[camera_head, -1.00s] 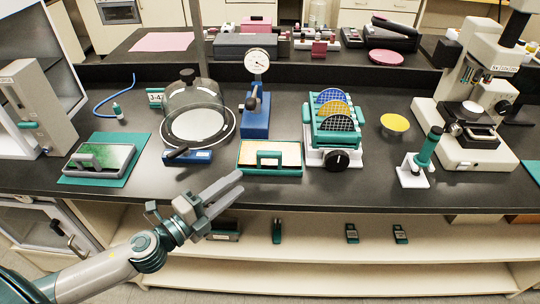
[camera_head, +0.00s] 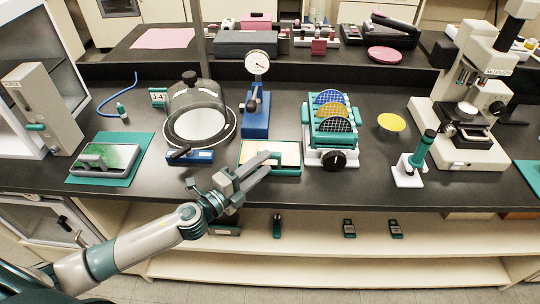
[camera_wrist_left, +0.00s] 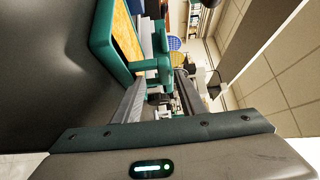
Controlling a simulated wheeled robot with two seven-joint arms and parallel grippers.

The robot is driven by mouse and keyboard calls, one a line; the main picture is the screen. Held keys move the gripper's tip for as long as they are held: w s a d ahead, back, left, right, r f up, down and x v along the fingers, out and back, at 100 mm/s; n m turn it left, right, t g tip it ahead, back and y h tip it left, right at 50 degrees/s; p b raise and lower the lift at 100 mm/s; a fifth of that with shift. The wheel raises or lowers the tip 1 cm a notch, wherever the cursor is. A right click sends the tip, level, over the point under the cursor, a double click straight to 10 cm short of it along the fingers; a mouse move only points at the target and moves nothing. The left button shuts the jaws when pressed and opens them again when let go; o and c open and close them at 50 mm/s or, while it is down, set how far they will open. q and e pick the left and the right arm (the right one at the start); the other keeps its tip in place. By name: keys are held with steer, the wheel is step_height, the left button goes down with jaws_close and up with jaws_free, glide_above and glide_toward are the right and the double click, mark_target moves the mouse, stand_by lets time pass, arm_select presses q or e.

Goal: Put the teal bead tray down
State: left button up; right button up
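The teal-rimmed tray (camera_head: 288,171), with a pale yellow-orange inside and a teal handle, lies flat on the black bench near its front edge. My left gripper (camera_head: 262,165) reaches in from the lower left, with its fingertips at the tray's front by the handle, partly covering it. In the left wrist view the fingers (camera_wrist_left: 160,88) are apart with nothing clearly held between them. There the teal handle (camera_wrist_left: 150,66) is just beyond the fingertips, and the tray's rim (camera_wrist_left: 103,30) is at upper left. I cannot tell whether they touch. My right gripper is not in view.
A green-filled tray (camera_head: 108,157) sits on a teal mat (camera_head: 122,180) at left. A glass bell jar (camera_head: 197,105), dial gauge stand (camera_head: 256,115), wafer rack (camera_head: 331,135) and blue-based tool (camera_head: 190,156) stand close around.

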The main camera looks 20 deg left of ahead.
arm_select(q)
steer(key=shift+w+r, duration=0.15)
steer(key=shift+w, duration=0.1)
steer(key=p+x, duration=0.1)
steer(key=x, duration=0.1)
steer(key=p+x, duration=0.1)
steer(key=shift+w+d+r+p, duration=0.2)
steer(key=shift+w+r+p, duration=0.15)
steer(key=shift+r, duration=0.05)
steer(key=shift+w+d+f, duration=0.15)
steer(key=shift+w+d, duration=0.05)
steer(key=shift+w, duration=0.25)
jaws_close()
stand_by(1.1)
